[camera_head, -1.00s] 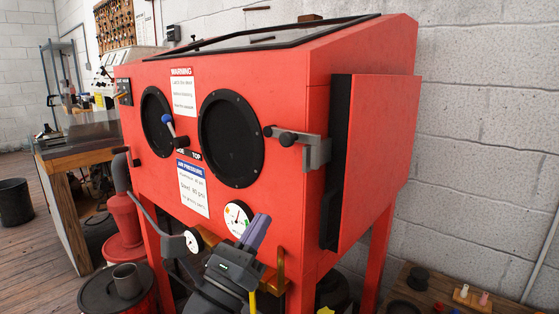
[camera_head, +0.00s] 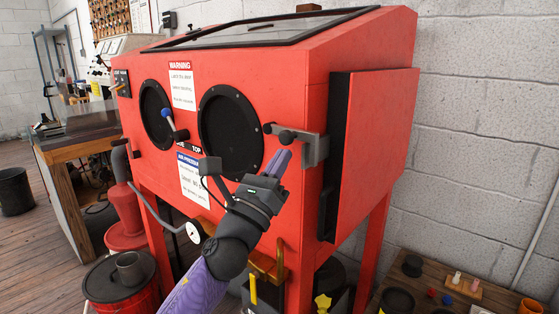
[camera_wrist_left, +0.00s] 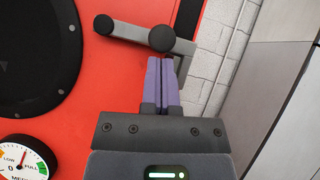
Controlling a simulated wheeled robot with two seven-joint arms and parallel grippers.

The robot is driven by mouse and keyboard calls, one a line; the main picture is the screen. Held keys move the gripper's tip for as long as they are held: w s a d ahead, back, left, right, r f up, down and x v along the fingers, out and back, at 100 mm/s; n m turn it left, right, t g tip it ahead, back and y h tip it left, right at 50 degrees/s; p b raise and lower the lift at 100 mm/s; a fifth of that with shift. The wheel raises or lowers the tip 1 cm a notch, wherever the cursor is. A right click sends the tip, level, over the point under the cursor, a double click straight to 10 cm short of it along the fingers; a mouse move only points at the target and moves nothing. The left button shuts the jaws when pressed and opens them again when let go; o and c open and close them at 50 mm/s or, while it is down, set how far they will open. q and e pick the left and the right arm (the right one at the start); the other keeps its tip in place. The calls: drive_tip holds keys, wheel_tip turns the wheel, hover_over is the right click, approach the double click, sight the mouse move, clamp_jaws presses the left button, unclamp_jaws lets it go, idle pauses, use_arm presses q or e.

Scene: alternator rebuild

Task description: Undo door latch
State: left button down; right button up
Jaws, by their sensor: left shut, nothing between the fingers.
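The lever lies roughly level, pointing left across the front. In the left wrist view the latch (camera_wrist_left: 130,32) shows above the fingers, with a large dark knob just beyond their tips. My left gripper (camera_head: 281,160) is shut and empty, its purple fingers just below and left of the latch bracket. In the left wrist view the fingers (camera_wrist_left: 161,62) are together; I cannot tell whether they touch the knob. My right gripper is not in view.
The side door (camera_head: 375,150) stands on the cabinet's right side behind a black edge strip. Two round black glove ports (camera_head: 231,135) are left of the latch. A pressure gauge (camera_wrist_left: 22,158) sits low in the left wrist view. A wooden bench (camera_head: 425,292) stands lower right.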

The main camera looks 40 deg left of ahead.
sight(283, 138)
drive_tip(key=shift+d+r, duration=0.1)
